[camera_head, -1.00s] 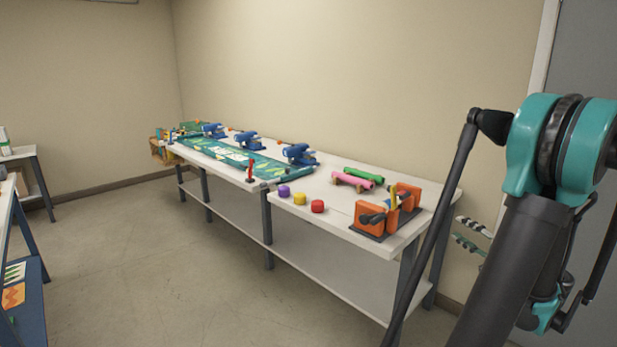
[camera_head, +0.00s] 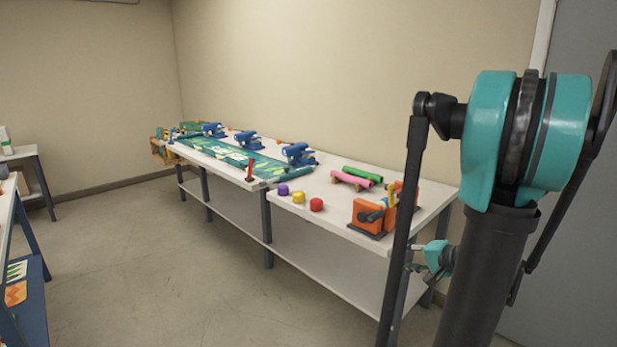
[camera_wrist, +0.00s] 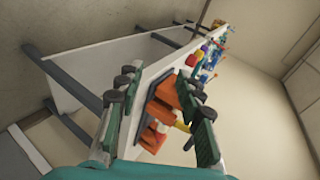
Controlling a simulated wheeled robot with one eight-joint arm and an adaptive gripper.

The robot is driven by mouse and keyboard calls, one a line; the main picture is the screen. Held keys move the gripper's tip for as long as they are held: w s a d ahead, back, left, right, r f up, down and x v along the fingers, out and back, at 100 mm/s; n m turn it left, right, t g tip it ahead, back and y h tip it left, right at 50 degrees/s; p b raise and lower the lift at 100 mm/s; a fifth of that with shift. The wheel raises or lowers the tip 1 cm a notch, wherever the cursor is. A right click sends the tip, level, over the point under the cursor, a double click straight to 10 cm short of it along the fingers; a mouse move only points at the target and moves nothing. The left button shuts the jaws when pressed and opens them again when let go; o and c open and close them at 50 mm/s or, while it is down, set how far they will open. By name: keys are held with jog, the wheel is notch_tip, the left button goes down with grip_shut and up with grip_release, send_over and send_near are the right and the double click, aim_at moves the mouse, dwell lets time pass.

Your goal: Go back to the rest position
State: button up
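My gripper (camera_wrist: 160,80) shows in the wrist view with its two green and dark fingers spread apart. Nothing is held between them; the orange clamp device (camera_wrist: 160,110) on the table shows beyond the gap. How far the fingers are from it is hard to tell.
On the table are purple (camera_head: 283,189), yellow (camera_head: 298,197) and red (camera_head: 316,205) knobs, green (camera_head: 362,173) and pink (camera_head: 350,182) rolls, and blue devices (camera_head: 298,153) along a teal mat. Another table (camera_head: 8,215) stands at left. The floor (camera_head: 150,260) between is clear.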

jog(key=s+a+f+n+g+h, duration=0.2)
jog(key=s+a+f+n+g, duration=0.2)
jog(key=s+a+f, duration=0.3)
jog(key=s+a+f+n+g+h, duration=0.1)
jog(key=s+f+n+h, duration=0.1)
jog(key=s+n+h, duration=0.3)
jog(key=s, duration=0.3)
jog(key=shift+s+f+g, duration=0.3)
jog(key=shift+f, duration=0.05)
dwell(0.7)
